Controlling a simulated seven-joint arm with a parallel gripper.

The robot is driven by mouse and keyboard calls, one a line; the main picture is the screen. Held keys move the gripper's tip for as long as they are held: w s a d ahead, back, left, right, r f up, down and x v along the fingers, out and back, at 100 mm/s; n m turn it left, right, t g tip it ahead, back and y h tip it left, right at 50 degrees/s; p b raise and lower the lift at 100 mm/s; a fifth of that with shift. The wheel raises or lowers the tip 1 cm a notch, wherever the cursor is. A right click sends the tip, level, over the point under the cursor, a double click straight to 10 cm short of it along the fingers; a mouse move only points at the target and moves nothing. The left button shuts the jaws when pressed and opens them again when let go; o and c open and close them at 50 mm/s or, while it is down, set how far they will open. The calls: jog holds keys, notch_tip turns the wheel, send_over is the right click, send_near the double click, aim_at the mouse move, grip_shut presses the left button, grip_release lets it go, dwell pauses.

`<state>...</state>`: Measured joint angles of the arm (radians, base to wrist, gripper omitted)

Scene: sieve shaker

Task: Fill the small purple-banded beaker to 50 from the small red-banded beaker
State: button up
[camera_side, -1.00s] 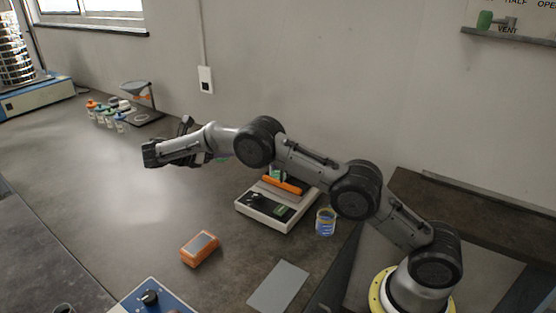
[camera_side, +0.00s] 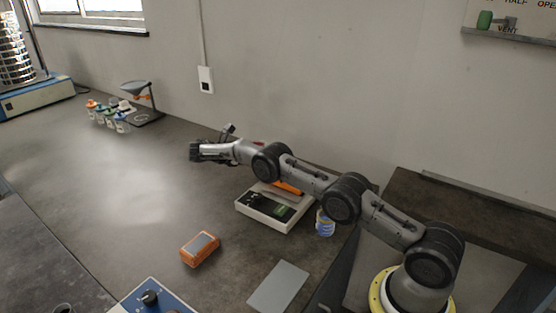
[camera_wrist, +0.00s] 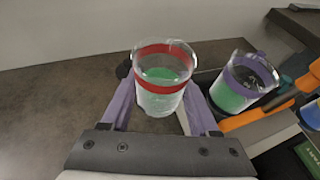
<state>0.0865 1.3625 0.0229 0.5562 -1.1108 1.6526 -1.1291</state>
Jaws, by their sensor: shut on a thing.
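The red-banded beaker (camera_wrist: 163,82) is held between the fingers of my gripper (camera_wrist: 163,108) in the wrist view. It is clear, with a red band near its rim and green content inside, and looks roughly upright. The purple-banded beaker (camera_wrist: 240,82) is just to its right, apart from it. It also has green content and a purple band; its base is partly hidden.
An orange box (camera_side: 199,249) and grey plate (camera_side: 278,287) lie in front. Small bottles (camera_side: 108,115) stand far left. The bench's middle left is clear.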

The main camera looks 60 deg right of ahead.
jog(key=shift+r, duration=0.1)
jog(key=shift+s+a+r+m+t, duration=0.1)
jog(key=shift+s+r+m+t, duration=0.3)
jog(key=shift+r, duration=0.35)
jog(key=shift+s+a+r+m+t, duration=0.1)
jog(key=shift+s+r+m+t, duration=0.25)
jog(key=shift+r, duration=0.35)
jog(key=shift+s+a+r+m+t, duration=0.1)
jog(key=shift+s+r+m+t, duration=0.2)
jog(key=shift+r+m, duration=0.35)
jog(key=shift+s+a+r+m+t+h, duration=0.1)
jog(key=shift+s+r+m+t+h, duration=0.25)
jog(key=shift+r, duration=0.65)
jog(key=shift+s+a+r+m+t+h, duration=0.15)
jog(key=shift+s+r+m+t, duration=0.25)
jog(key=shift+s+r+m, duration=0.4)
jog(key=shift+w+d+r, duration=0.1)
jog(key=shift+r, duration=0.15)
jog(key=shift+s+f+m+t, duration=0.2)
jog(key=shift+f+m+t, duration=0.15)
jog(key=shift+m+t, duration=0.15)
jog(key=shift+w+r+m+t+h, duration=0.1)
jog(key=shift+r+m+t+h, duration=0.25)
jog(key=shift+m, duration=0.2)
dwell(1.6)
jog(key=shift+f, duration=0.1)
dwell(1.0)
